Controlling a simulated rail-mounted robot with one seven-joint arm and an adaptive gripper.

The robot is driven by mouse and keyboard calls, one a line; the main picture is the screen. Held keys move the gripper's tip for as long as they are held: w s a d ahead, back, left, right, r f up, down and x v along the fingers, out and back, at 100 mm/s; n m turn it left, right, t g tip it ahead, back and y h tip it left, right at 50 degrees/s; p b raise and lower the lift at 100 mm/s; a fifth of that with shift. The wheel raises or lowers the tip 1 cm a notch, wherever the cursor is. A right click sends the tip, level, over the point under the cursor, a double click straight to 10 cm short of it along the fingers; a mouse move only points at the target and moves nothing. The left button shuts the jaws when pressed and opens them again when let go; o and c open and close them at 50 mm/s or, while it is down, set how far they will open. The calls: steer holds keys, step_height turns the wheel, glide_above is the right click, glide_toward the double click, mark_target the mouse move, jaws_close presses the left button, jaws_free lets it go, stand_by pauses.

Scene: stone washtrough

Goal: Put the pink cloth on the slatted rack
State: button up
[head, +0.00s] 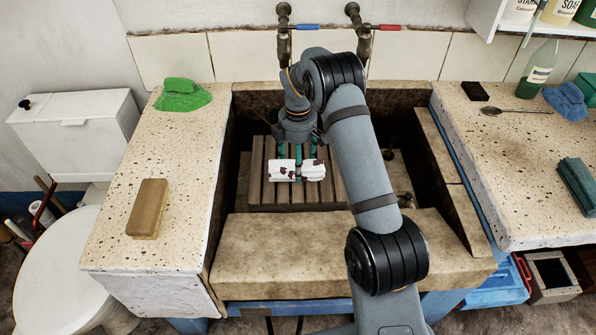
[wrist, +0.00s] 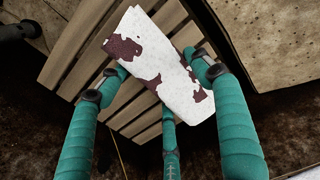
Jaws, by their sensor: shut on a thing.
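No pink cloth shows in either view. My gripper (head: 297,165) has teal fingers and is shut on a folded white cloth with dark maroon patches (head: 284,171). In the wrist view, the patched cloth (wrist: 160,60) lies between the fingers of my gripper (wrist: 165,75). The slatted rack (head: 257,190) is wooden and sits inside the stone trough. The cloth is over the rack's slats (wrist: 75,55); I cannot tell whether it touches them. My arm hides part of the rack's right side.
The trough's front ledge (head: 330,262) is bare. On the left counter are a green cloth (head: 183,100) and a tan brush or block (head: 147,208). The right counter holds a spoon (head: 515,111), a green bottle (head: 537,70), a blue cloth (head: 566,101) and a dark teal object (head: 577,184). Taps (head: 284,40) project above the trough.

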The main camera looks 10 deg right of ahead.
steer(key=shift+f, duration=1.75)
steer(key=shift+f, duration=0.1)
steer(key=shift+f, duration=0.15)
steer(key=o, duration=1.1)
steer(key=shift+o, duration=0.8)
step_height(320, 180, up, 12)
steer(key=shift+d+r+p, duration=0.1)
steer(key=shift+r+p, duration=0.15)
steer(key=shift+p, duration=0.5)
steer(key=shift+o, duration=0.2)
